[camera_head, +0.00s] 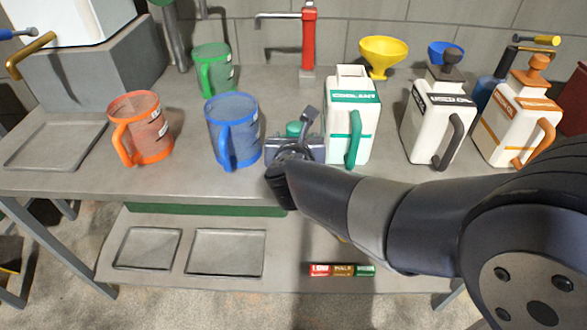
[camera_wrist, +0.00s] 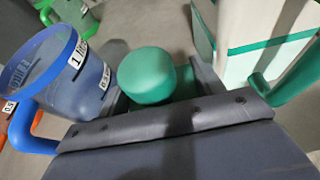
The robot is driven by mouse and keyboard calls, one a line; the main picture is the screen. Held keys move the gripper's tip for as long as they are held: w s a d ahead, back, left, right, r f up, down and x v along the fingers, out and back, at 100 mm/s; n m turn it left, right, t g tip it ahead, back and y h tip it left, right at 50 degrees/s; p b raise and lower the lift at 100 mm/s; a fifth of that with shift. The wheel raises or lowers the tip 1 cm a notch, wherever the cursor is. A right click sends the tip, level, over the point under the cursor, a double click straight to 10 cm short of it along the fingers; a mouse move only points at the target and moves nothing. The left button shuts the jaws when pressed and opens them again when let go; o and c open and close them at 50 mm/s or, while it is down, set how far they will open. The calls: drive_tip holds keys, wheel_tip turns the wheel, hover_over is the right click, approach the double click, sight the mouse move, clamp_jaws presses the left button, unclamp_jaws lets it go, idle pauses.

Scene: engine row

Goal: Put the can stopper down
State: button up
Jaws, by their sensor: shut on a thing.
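The green can stopper (camera_wrist: 147,75) is held between the jaws of my gripper (camera_wrist: 160,105); its rounded top shows in the wrist view. In the head view the stopper (camera_head: 294,129) shows just beyond my gripper (camera_head: 295,148), between the blue jug and the coolant can. The white coolant can (camera_head: 349,117) with green trim stands upright to the right; its top has no stopper on it. In the wrist view the can (camera_wrist: 265,40) is at the upper right. My gripper hides the stopper's lower part, and I cannot tell whether it touches the bench.
The blue jug (camera_head: 232,131) stands close left of my gripper, the orange jug (camera_head: 141,128) farther left, the green jug (camera_head: 212,70) behind. Two stoppered cans, one black-trimmed (camera_head: 436,122) and one orange-trimmed (camera_head: 515,122), stand right. An empty tray (camera_head: 57,146) lies at the bench's left.

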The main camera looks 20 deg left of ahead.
drive_tip(key=shift+f+b, duration=0.9)
drive_tip(key=shift+f, duration=2.1)
drive_tip(key=shift+f, duration=0.15)
drive_tip(key=o, duration=1)
drive_tip(key=shift+s+r, duration=0.25)
drive_tip(key=shift+r, duration=0.05)
drive_tip(key=p+v, duration=0.1)
drive_tip(key=v, duration=1)
drive_tip(key=shift+s+p, duration=0.3)
